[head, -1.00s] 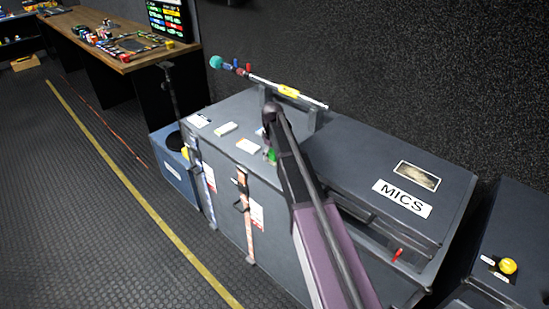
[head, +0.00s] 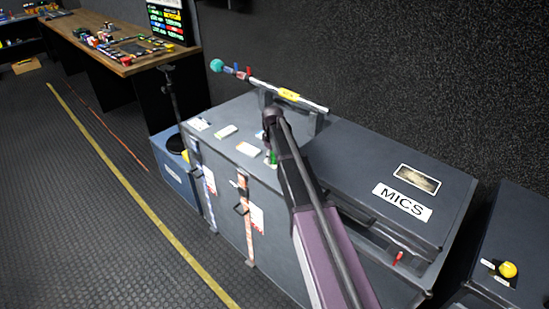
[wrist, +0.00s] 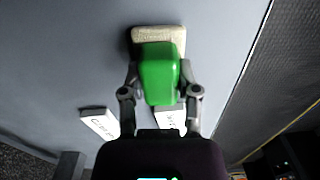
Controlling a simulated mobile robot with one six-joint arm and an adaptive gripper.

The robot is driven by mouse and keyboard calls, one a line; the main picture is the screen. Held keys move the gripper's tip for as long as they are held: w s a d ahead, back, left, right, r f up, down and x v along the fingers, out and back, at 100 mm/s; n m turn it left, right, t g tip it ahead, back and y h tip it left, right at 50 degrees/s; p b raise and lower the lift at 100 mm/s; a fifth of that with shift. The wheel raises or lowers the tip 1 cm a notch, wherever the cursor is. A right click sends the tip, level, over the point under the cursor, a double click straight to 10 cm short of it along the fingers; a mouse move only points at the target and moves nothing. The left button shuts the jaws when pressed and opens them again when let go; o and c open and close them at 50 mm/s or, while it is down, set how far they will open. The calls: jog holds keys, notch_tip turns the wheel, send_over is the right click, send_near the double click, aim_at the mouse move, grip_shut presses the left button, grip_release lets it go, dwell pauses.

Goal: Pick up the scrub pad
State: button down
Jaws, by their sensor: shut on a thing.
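The scrub pad appears to be the green block (wrist: 159,73) between my fingers in the wrist view. My gripper (wrist: 160,82) is shut on it, with one finger on each side. In the head view a little of the green (head: 273,157) shows beside my arm, over the top of the grey case (head: 330,150). My gripper is mostly hidden there behind my arm. I cannot tell whether the block touches the case top.
A pale block (wrist: 157,33) lies just beyond the green block, and white labelled pieces (wrist: 100,123) lie nearer. A microphone pole (head: 310,103) rests on a stand at the case's back edge. A black stand (head: 172,95) is to the left. Open floor lies left.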

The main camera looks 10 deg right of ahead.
aim_at(273, 155)
jog(key=shift+r+p, duration=4.7)
jog(key=shift+r, duration=0.15)
jog(key=c, duration=0.9)
grip_release()
jog(key=c, duration=0.4)
jog(key=shift+c, duration=0.2)
jog(key=shift+s, duration=0.1)
